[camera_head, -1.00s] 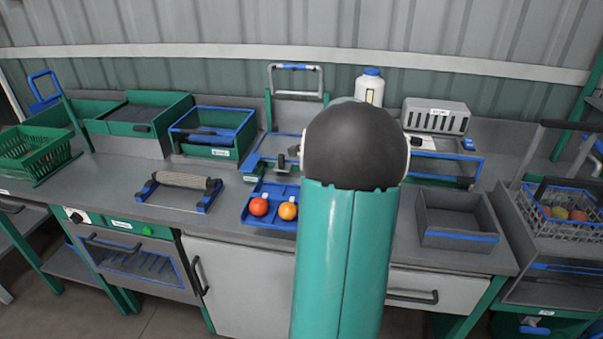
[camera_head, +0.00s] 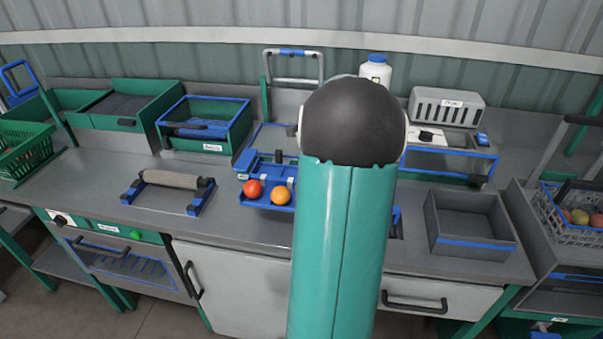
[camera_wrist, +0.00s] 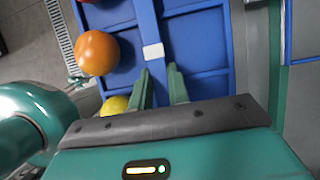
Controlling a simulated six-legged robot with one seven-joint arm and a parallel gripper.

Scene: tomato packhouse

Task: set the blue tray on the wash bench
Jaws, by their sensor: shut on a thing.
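The blue tray (camera_head: 262,206) shows in the head view left of my arm, over the grey worktop (camera_head: 225,225), its middle hidden behind the arm. A red tomato (camera_head: 253,188) and an orange tomato (camera_head: 281,195) lie in it. In the wrist view, the tray (camera_wrist: 200,60) fills the middle, with the orange tomato (camera_wrist: 97,52) and part of a yellow fruit (camera_wrist: 115,105) at left. My gripper (camera_wrist: 161,75) is shut on the tray at its raised middle bar, by a pale patch. The head view hides the gripper. I cannot tell which surface is the wash bench.
A roller on blue-ended stands (camera_head: 170,180) is left of the tray. A grey open bin (camera_head: 470,222) stands to the right. A green crate (camera_head: 207,125), white bottle (camera_head: 375,72) and grey slotted box (camera_head: 446,105) stand behind. Bare worktop shows at front left.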

